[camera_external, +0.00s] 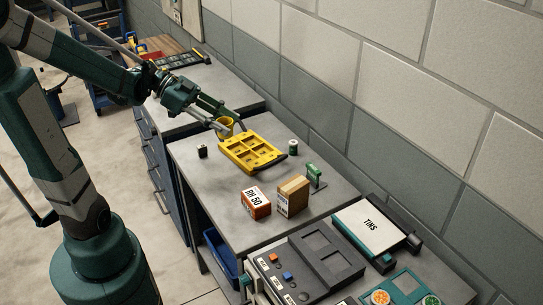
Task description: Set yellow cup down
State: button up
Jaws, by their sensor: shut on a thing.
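The yellow cup (224,123) is at the far end of the grey worktop, just behind the yellow compartment tray. My gripper (222,127) reaches in from the upper left and is shut on the cup. The fingers cover part of the cup's side. The cup looks roughly upright. I cannot tell whether its base touches the worktop.
The yellow tray (252,151) lies close in front of the cup. A small black block (202,151), a green-and-white cylinder (293,147), a red-and-white box (256,202) and a brown box (292,195) stand around it. The worktop's left front (215,200) is clear.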

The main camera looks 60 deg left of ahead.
aim_at(224, 137)
jog(key=shift+s+d+r+m+g+h, duration=0.15)
jog(key=shift+s+d+r+m+g, duration=0.15)
jog(key=shift+r, duration=0.35)
jog(key=shift+s+d+r+m+g+h, duration=0.1)
jog(key=shift+s+d+r+m+h, duration=0.1)
jog(key=shift+d+r, duration=0.35)
notch_tip(224, 137, down, 11)
jog(key=shift+a+r, duration=0.1)
dwell(0.4)
jog(key=shift+f+b, duration=1)
jog(key=shift+f, duration=1.9)
jog(key=shift+f, duration=0.1)
jog(key=shift+f+b, duration=0.75)
jog(key=shift+f, duration=1.25)
